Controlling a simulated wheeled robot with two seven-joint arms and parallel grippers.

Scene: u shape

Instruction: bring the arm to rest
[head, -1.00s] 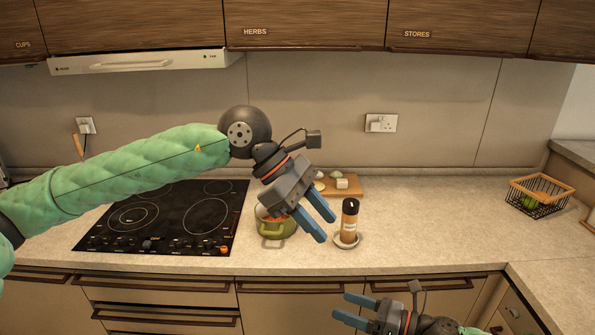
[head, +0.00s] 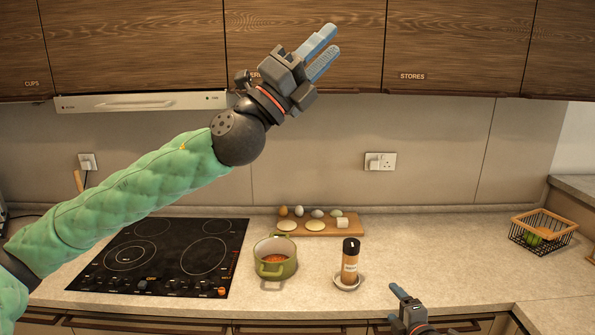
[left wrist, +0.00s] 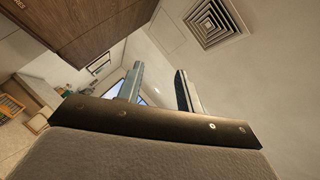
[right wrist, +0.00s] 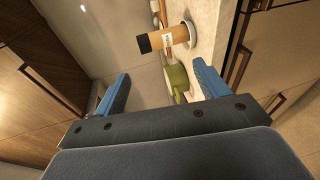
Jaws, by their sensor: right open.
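My left gripper (head: 322,52) is raised in front of the wall cupboards in the head view, its blue fingers pointing up and to the right. Its fingers are apart with nothing between them; the left wrist view shows them (left wrist: 158,90) against the ceiling and wall. My right gripper (head: 398,300) is low at the bottom of the head view, near the counter's front edge and partly cut off. In the right wrist view its fingers (right wrist: 160,85) are wide apart and empty, with the spice jar and pot beyond them.
A green pot (head: 275,262) with reddish food stands beside the black hob (head: 165,257). A brown jar (head: 350,262) stands on a small saucer (head: 347,284). A board (head: 318,229) with eggs and other items is behind. A wire basket (head: 541,232) stands at right. The counter between is clear.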

